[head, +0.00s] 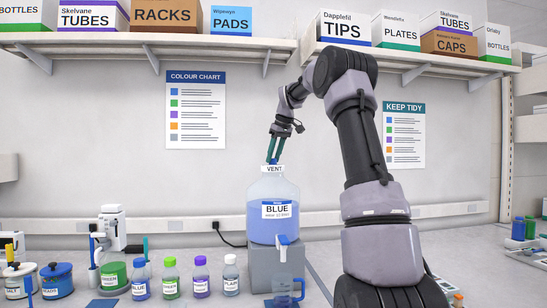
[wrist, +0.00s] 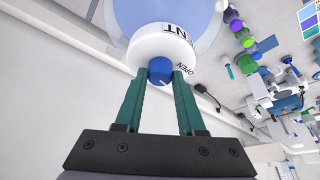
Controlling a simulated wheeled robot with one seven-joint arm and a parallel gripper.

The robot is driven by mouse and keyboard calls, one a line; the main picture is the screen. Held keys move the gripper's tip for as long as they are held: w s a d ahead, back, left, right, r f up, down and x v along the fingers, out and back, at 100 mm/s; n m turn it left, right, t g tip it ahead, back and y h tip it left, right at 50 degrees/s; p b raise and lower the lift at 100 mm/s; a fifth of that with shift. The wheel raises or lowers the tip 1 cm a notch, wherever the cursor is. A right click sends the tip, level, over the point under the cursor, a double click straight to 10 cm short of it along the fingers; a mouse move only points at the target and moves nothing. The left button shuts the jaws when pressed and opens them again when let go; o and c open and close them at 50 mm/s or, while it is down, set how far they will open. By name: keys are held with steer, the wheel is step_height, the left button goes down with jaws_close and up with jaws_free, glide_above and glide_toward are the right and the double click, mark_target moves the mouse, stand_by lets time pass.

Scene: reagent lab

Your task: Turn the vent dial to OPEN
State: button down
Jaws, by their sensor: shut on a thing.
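A large clear carboy (head: 258,229) labelled BLUE holds blue liquid and stands on a grey block. Its white cap, marked VENT (head: 273,170), shows in the wrist view as a white disc (wrist: 145,46) with the word OPEN near its right edge. The vent dial is a small blue knob (wrist: 159,68) on that disc. My gripper (head: 273,158) reaches down to the cap from above. In the wrist view its green fingers (wrist: 160,76) are closed on opposite sides of the blue knob. A pale mark shows on the knob, but I cannot tell exactly where it points.
A shelf (head: 150,41) with labelled boxes runs above. Several small bottles, including a green-capped one (head: 170,280), stand to the left of the carboy. A clear jug (head: 287,290) sits below its tap. A power strip (head: 160,224) runs along the wall behind.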

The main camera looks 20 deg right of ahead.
steer(key=shift+n+g+y, duration=0.3)
steer(key=shift+n, duration=0.7)
steer(key=c, duration=0.5)
jaws_free()
steer(key=v, duration=1)
steer(key=shift+s+d+r, duration=0.1)
steer(key=shift+d+r, duration=0.15)
steer(key=shift+r, duration=0.1)
